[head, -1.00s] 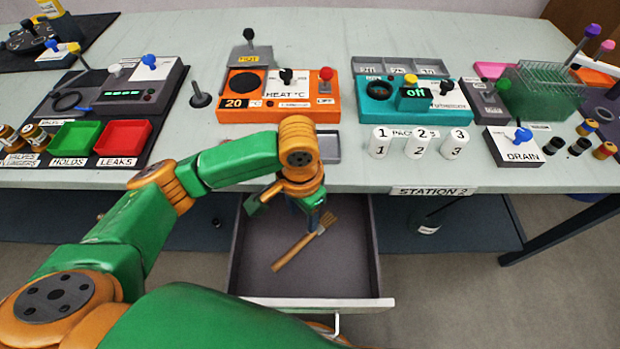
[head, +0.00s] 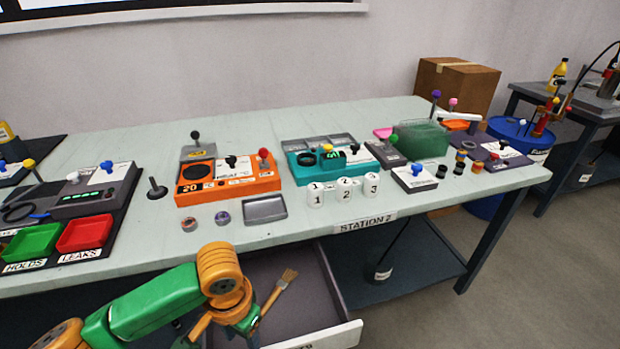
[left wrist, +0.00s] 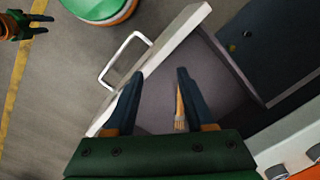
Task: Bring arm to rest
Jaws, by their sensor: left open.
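My left arm (head: 150,303) reaches in from the lower left in the head view, its wrist bent down over the open drawer (head: 332,335). In the left wrist view my left gripper (left wrist: 160,74) is open, with nothing held between its dark fingers. A brush (head: 287,279) with a wooden handle lies in the drawer. In the left wrist view the brush (left wrist: 180,116) shows beside the right-hand finger, partly hidden by it. My right gripper (left wrist: 46,24) shows small at the upper left of that view, fingers apart, over the floor.
The drawer handle (left wrist: 112,62) juts out toward my base. Above the drawer, the table (head: 300,222) holds an orange heater unit (head: 228,183), a teal pump unit (head: 325,160), white numbered cylinders (head: 344,189), and green and red trays (head: 86,235).

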